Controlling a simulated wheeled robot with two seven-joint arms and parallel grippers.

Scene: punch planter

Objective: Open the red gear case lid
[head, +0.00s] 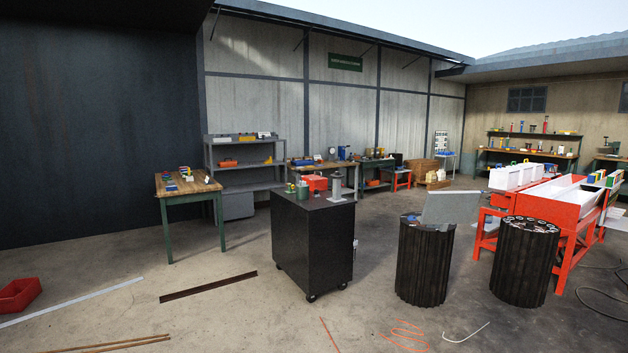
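A red case (315,183) shows at the back of the black cabinet top, near the middle of the view. It is small in the picture and looks closed, but I cannot make out its lid or latch clearly. Green items (302,191) stand in front of it and a grey post-like device (336,188) stands to its right. Neither of my grippers is in view.
The black wheeled cabinet (311,245) stands on open concrete. Two dark ribbed drums (425,265) stand to its right, beside a red-framed bench (558,208). A wooden table (187,188) stands left. A rusty bar (208,287), rods and orange cords lie on the floor.

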